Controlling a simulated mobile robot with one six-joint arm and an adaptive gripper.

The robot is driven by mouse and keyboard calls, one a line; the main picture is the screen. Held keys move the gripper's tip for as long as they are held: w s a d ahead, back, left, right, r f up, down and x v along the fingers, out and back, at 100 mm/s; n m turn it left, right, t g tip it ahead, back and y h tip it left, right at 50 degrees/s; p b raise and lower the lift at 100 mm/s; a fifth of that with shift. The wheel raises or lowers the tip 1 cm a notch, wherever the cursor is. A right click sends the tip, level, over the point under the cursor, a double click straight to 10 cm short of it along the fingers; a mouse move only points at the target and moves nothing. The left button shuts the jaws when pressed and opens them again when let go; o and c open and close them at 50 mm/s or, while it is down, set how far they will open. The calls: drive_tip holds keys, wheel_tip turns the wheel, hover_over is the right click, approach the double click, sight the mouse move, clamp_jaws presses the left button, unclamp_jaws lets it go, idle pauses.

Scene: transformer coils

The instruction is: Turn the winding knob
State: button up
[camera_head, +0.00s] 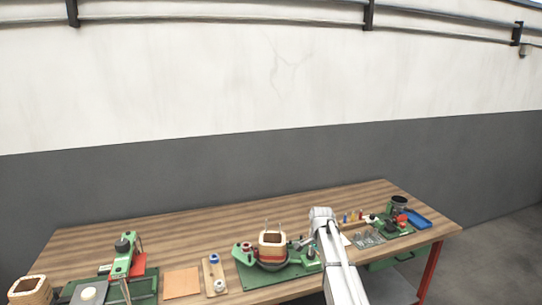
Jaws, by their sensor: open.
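The coil winder is a green machine (248,272) at the front middle of the bench. It carries a cream-and-red coil (272,243) with a dark open middle. My white arm (345,285) comes up from the bottom edge and bends at a rounded joint above the winder's right side. My gripper (301,243) seems to be the small grey part at the right of the coil; it is open. The winding knob cannot be made out there, and I cannot tell whether the gripper touches it. My arm hides part of the winder's right end.
The wooden bench (180,232) is clear along its back. At left stand another green machine (122,262), a second coil (30,290), an orange-brown sheet (182,283) and a wooden block (214,276). At right are small parts, a green device (392,225) and a blue tray (416,218).

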drive_tip(key=s+f+n+b, duration=0.4)
drive_tip(key=s+n, duration=0.2)
drive_tip(key=s, duration=0.8)
drive_tip(key=s+f+n+b, duration=0.4)
drive_tip(key=s+n, duration=0.2)
drive_tip(key=s, duration=0.9)
drive_tip(key=shift+s+a+f, duration=0.15)
drive_tip(key=shift+s, duration=0.1)
drive_tip(key=c, duration=0.4)
drive_tip(key=shift+s, duration=0.15)
drive_tip(key=shift+c, duration=0.4)
